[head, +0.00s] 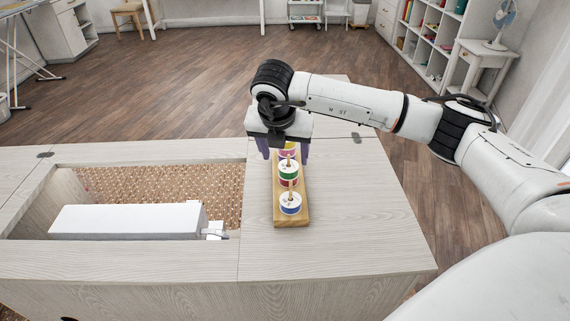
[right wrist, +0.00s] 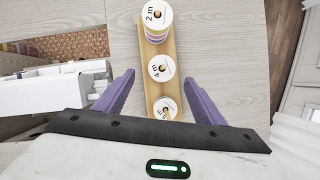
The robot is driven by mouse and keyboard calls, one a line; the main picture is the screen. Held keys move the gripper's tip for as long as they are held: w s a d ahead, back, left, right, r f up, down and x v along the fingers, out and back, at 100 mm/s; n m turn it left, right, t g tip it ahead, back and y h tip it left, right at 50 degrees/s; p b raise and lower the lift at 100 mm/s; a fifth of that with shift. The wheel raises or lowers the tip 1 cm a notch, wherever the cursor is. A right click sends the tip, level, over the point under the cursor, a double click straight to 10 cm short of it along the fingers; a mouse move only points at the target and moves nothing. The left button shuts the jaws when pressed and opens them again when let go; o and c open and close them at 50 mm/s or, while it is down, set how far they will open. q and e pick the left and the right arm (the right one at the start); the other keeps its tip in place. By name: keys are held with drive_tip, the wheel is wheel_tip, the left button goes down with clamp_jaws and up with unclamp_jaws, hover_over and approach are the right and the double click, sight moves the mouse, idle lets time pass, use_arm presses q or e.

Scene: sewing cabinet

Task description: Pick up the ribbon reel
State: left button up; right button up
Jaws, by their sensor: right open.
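Ribbon reels sit on upright pegs on a narrow wooden board on the cabinet top. The nearest reel (head: 290,204) is white-topped with a blue side. The middle peg holds green and red reels (head: 288,171). Yellow and magenta reels (head: 288,149) are at the far end, partly hidden by my gripper. My right gripper (head: 285,153) is open and empty over the board's far part. In the right wrist view its purple fingers (right wrist: 159,76) stand either side of the board, with a reel marked 4 m (right wrist: 160,68) between the tips in the picture. Whether they touch is unclear.
The wooden board (head: 281,220) rests on the pale cabinet top (head: 345,215), clear to its right. Left is an open recess with a woven bottom (head: 150,185) and a white sewing machine (head: 125,220). A shelf (head: 430,40) and fan (head: 503,22) stand far behind.

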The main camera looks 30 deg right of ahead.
sight(288, 164)
drive_tip(key=p+x, duration=0.1)
drive_tip(key=x, duration=0.5)
drive_tip(key=shift+s+d+r, duration=0.1)
drive_tip(key=shift+d, duration=0.1)
drive_tip(key=shift+f, duration=0.3)
drive_tip(key=c, duration=0.9)
use_arm(q)
drive_tip(key=shift+r, duration=0.65)
use_arm(e)
drive_tip(key=shift+c, duration=1.2)
